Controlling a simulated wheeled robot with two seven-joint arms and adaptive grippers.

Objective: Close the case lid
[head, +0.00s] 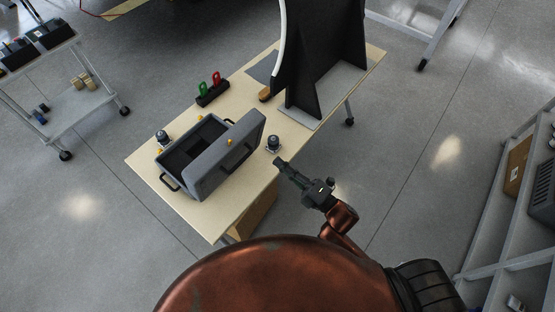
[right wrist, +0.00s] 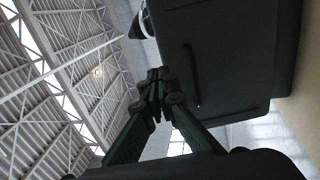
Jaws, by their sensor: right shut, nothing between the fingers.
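The grey case (head: 210,122) lies on the wooden table with its dark interior showing. Its lid (head: 214,172) is open and stands steeply up along the case's near right side, with a black handle (head: 236,162) on its outer face. My right gripper (head: 279,162) is shut and empty, just right of the lid and apart from it in the head view. In the right wrist view, my right gripper (right wrist: 157,80) shows shut fingertips beside a large dark panel, probably the lid (right wrist: 235,45), with a thin handle (right wrist: 191,76). My left gripper is not in view.
On the table (head: 232,205), a small dark knob-topped object (head: 273,144) stands near my right gripper, and another (head: 162,137) behind the case. A black holder with green and red items (head: 212,94) and a tall black stand (head: 325,60) are farther back.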

